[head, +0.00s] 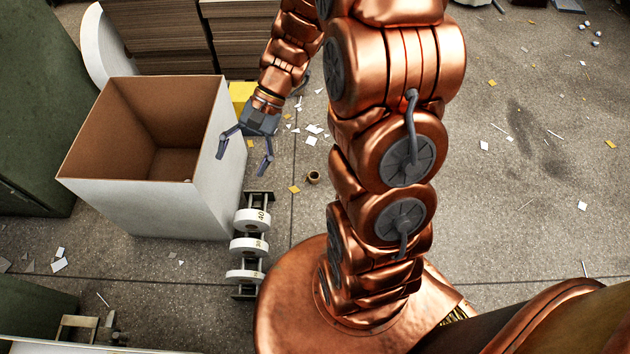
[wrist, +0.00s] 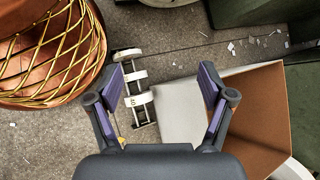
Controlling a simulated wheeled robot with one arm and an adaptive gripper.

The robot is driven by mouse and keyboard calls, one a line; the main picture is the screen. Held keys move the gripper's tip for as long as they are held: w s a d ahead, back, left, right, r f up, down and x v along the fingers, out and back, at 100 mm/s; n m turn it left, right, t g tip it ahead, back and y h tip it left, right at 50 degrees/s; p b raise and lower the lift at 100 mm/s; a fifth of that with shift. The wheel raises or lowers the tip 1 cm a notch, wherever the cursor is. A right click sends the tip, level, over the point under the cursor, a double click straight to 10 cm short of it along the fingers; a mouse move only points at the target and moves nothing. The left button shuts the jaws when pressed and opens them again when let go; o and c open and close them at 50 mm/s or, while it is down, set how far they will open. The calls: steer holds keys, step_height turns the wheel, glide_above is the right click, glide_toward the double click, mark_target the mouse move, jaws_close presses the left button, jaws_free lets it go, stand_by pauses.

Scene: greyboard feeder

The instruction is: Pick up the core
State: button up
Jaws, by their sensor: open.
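A small brown tube that looks like the core (head: 313,177) sits on the floor in the head view, right of the white box. I cannot make it out in the wrist view. My gripper (head: 243,163) is open and empty, with its fingers pointing down near the box's right side, to the left of the core and apart from it. In the wrist view my gripper (wrist: 166,78) shows both fingers spread, with nothing between them but the view of the floor, the rack and the box's edge.
A large open white box (head: 150,208) with a brown inside stands left of my gripper. A low rack of white numbered discs (head: 250,246) stands beside it. Brown board stacks (head: 160,45) are behind. Paper scraps litter the floor; the floor at right is mostly open.

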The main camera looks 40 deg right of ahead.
steer(key=w+d+f+m+t+y+b, duration=0.35)
steer(key=w+d+f+m+b, duration=0.2)
steer(key=w+f, duration=0.6)
steer(key=m+t+h+b, duration=0.3)
steer(key=m+t+b, duration=0.3)
steer(key=m+t, duration=0.4)
glide_above(319, 179)
steer(key=a, duration=0.8)
step_height(319, 179, down, 27)
steer(key=g, duration=0.1)
steer(key=s+d+f+m+t+h+b, duration=0.1)
steer(key=d+f+m, duration=0.1)
steer(key=f, duration=0.4)
steer(key=s+d+f+m+h+b, duration=0.1)
steer(key=s+d+f+m+b, duration=0.1)
steer(key=f, duration=0.4)
steer(key=s+d+f+m+t+h+b, duration=0.1)
steer(key=d+f+m+h, duration=0.1)
steer(key=d+f, duration=0.3)
steer(key=shift+s+d+f+m+t, duration=0.1)
steer(key=shift+s+f+m+t, duration=0.3)
steer(key=shift+f+m, duration=0.3)
steer(key=shift+w+f, duration=0.1)
steer(key=shift+f, duration=0.05)
steer(key=shift+b+x, duration=0.85)
steer(key=shift+x, duration=0.4)
steer(key=shift+w+f+b, duration=0.4)
steer(key=shift+w+b, duration=0.2)
steer(key=shift+b+x, duration=0.95)
steer(key=shift+x, duration=0.8)
